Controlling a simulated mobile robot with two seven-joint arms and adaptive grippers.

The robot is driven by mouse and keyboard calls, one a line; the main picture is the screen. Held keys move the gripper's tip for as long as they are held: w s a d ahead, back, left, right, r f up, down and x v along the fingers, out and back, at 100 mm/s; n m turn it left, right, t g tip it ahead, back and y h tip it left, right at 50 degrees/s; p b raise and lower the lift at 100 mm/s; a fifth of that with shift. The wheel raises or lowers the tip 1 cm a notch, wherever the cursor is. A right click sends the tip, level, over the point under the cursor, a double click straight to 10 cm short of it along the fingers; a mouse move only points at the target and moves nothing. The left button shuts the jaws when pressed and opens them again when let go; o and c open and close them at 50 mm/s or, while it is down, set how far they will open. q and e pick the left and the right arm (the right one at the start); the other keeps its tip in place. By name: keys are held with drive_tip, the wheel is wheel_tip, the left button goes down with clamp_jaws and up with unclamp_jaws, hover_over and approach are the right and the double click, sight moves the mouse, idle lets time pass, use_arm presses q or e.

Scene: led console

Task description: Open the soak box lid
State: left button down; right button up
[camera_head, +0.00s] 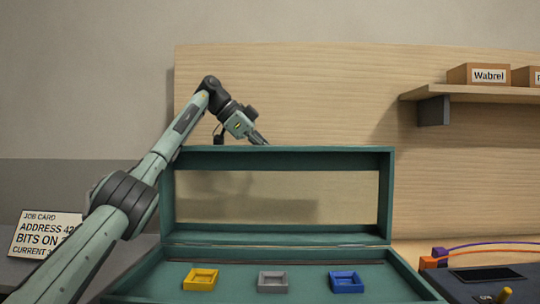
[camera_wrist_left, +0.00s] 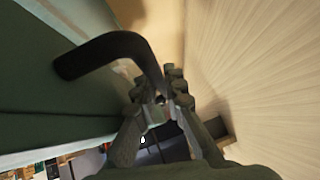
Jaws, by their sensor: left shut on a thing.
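The teal soak box (camera_head: 130,283) stands in front of me. Its lid (camera_head: 385,200) stands up at the back, a teal frame around a see-through panel. Inside the box sit a yellow square tray (camera_head: 201,279), a grey one (camera_head: 272,282) and a blue one (camera_head: 346,282). My left gripper (camera_head: 262,141) is at the lid's top edge, its fingertips partly hidden behind it. In the left wrist view, a dark bent handle (camera_wrist_left: 110,45) on the lid runs down to the fingers (camera_wrist_left: 160,99), which are shut on it. My right gripper is not in view.
A wooden back panel (camera_head: 300,90) rises close behind the lid. A shelf (camera_head: 480,95) with labelled boxes (camera_head: 478,74) is at upper right. A job card (camera_head: 45,235) stands at left. A dark console (camera_head: 490,280) with orange and purple cables is at right.

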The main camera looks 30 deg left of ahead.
use_arm(q)
drive_tip(key=shift+w+a+f, duration=0.35)
drive_tip(key=shift+w+a, duration=0.15)
drive_tip(key=shift+w, duration=0.3)
drive_tip(key=c, duration=1.9)
unclamp_jaws()
drive_tip(key=shift+f+g, duration=0.1)
drive_tip(key=shift+g, duration=0.2)
drive_tip(key=shift+a, duration=0.1)
